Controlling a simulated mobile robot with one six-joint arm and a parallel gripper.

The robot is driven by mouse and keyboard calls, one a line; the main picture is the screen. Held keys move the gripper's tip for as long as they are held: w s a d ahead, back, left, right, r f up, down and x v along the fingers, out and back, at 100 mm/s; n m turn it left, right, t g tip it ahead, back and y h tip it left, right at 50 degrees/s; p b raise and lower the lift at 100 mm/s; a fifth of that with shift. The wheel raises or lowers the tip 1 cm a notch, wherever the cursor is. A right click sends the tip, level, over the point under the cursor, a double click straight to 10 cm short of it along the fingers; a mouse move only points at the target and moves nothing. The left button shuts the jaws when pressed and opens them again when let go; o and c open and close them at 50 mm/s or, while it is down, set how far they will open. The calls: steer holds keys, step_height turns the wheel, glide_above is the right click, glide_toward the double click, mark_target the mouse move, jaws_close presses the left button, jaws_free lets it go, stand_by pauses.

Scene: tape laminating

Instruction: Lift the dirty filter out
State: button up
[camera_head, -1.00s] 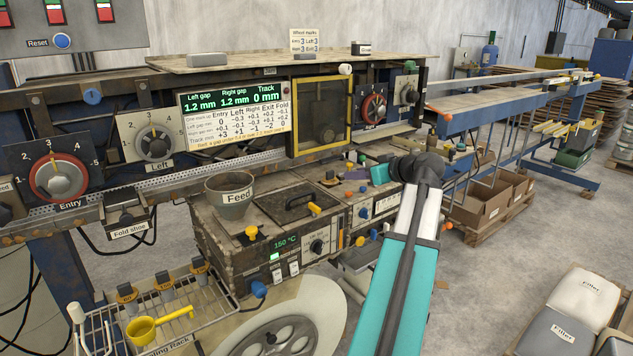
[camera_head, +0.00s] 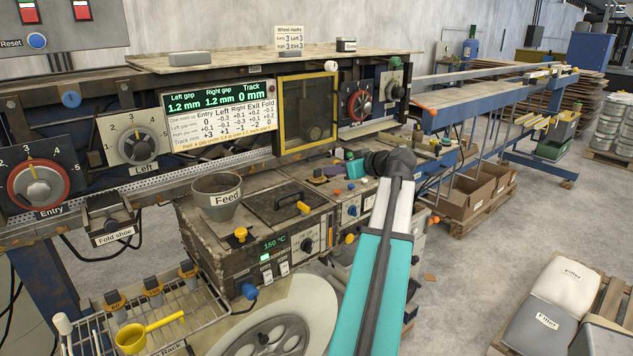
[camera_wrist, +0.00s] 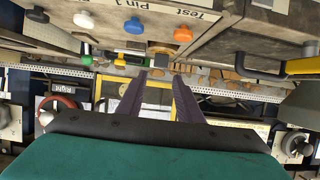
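I cannot make out a dirty filter in either view. My gripper (camera_head: 327,174) reaches left from the end of my teal arm, above the right end of the heated unit's top. In the wrist view its two purple-grey fingers (camera_wrist: 163,80) stand apart with no object held between them. The heated unit (camera_head: 222,262) shows 150 °C. Its dark lid (camera_head: 287,206) is closed and has a yellow-ended handle (camera_head: 302,207), seen at the right of the wrist view. A grey Feed cup (camera_head: 219,203) stands at its left.
A yellow-framed window (camera_head: 308,143) is on the machine behind my gripper. Coloured knobs, including a blue one (camera_wrist: 134,27), sit beside a "Test Pin" label. A rack (camera_head: 165,310) holds a yellow ladle (camera_head: 135,337). Filler sacks (camera_head: 565,290) lie on a pallet.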

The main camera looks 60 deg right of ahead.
mark_target(319, 169)
steer(key=shift+p+x, duration=0.4)
steer(key=shift+x, duration=2.1)
steer(key=shift+p+x, duration=0.95)
steer(key=shift+x, duration=1)
steer(key=shift+w+f, duration=0.4)
steer(key=shift+w, duration=0.15)
steer(key=shift+c, duration=0.5)
steer(key=shift+s, duration=0.1)
jaws_close()
steer(key=shift+d+r, duration=0.1)
steer(key=shift+r, duration=0.1)
steer(key=shift+r+b, duration=1.05)
steer(key=shift+r, duration=3.8)
